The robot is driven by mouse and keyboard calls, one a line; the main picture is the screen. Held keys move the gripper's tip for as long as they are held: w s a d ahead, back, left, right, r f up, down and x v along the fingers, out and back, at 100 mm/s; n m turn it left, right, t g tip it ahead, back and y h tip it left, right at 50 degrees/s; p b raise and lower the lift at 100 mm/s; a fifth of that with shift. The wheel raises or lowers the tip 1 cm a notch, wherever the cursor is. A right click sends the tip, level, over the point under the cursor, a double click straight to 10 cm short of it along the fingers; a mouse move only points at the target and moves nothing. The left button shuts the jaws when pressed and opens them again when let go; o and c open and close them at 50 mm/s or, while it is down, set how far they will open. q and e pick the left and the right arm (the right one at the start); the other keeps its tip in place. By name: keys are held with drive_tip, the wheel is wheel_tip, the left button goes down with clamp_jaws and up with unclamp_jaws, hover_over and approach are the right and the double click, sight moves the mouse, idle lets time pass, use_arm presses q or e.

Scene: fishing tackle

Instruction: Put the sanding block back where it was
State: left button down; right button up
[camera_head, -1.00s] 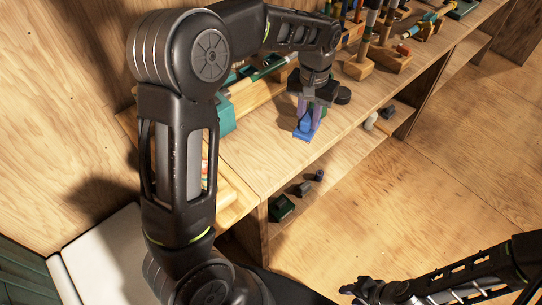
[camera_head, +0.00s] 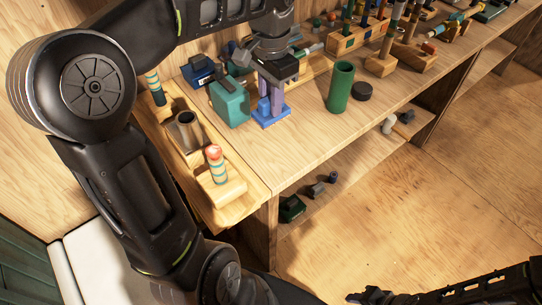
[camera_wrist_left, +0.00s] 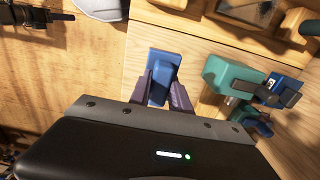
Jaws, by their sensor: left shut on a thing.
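The blue sanding block (camera_head: 271,117) is at the bench top, upright below my left gripper, beside a teal box-shaped tool. My left gripper (camera_head: 271,98) points down and is shut on the block's raised upper part. In the left wrist view the block (camera_wrist_left: 164,68) shows between the two purple fingers of the gripper (camera_wrist_left: 163,92). I cannot tell whether its base touches the wood. My right gripper (camera_head: 372,296) is low at the bottom of the head view, away from the bench; its fingers are too dark and small to read.
The teal tool (camera_head: 230,102) stands just left of the block. A wooden tray (camera_head: 245,206) with a float is at the left end. The bench front is clear.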

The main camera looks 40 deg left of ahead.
use_arm(q)
wheel_tip(320, 180, down, 3)
drive_tip(key=shift+b, duration=0.5)
drive_tip(key=shift+f, duration=0.15)
wheel_tip(320, 180, down, 6)
drive_tip(key=shift+f, duration=0.1)
drive_tip(key=shift+f, duration=1.8)
